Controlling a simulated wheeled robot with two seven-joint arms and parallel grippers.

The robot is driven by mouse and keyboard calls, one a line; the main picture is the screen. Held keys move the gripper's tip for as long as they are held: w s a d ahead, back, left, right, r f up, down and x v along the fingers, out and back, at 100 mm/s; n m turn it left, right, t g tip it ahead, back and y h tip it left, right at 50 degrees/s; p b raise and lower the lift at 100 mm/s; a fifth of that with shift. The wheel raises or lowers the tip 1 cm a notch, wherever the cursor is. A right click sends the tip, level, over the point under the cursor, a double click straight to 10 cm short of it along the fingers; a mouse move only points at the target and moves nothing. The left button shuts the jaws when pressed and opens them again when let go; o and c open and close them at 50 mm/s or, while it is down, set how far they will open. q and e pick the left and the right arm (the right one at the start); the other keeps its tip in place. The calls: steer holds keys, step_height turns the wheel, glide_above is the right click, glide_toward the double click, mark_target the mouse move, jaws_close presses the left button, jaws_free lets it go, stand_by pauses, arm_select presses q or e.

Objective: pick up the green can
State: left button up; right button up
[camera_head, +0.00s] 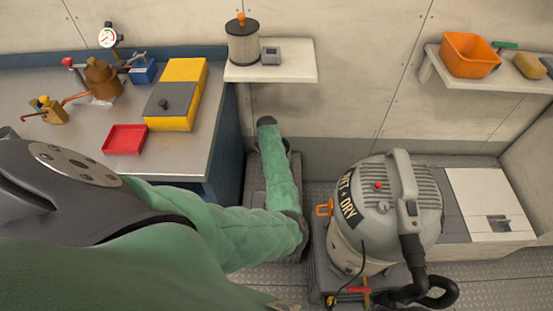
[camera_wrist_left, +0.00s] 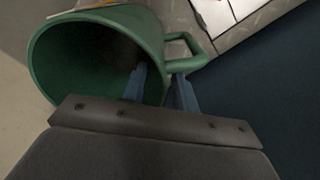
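The green can (camera_wrist_left: 75,50) fills the upper left of the left wrist view. It has a wide round mouth turned toward the camera and a loop handle on its right side. My left gripper (camera_wrist_left: 158,72) has its two blue fingers on either side of the can's rim by the handle. One finger is inside the mouth and the other is outside, with a gap between them. Whether either touches the wall cannot be told. In the head view, my left arm in its green sleeve reaches beside the bench; its fingers and the can are hidden there. My right gripper is not in view.
A bench (camera_head: 70,122) with a red tray (camera_head: 125,139) and a yellow box (camera_head: 185,72) stands left. A wet-dry vacuum (camera_head: 372,245) is close right of my left arm. A shelf (camera_head: 290,74) holds a filter canister (camera_head: 242,44). An orange bin (camera_head: 468,55) sits far right.

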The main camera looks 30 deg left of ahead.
arm_select(q)
jaws_close()
stand_by(1.5)
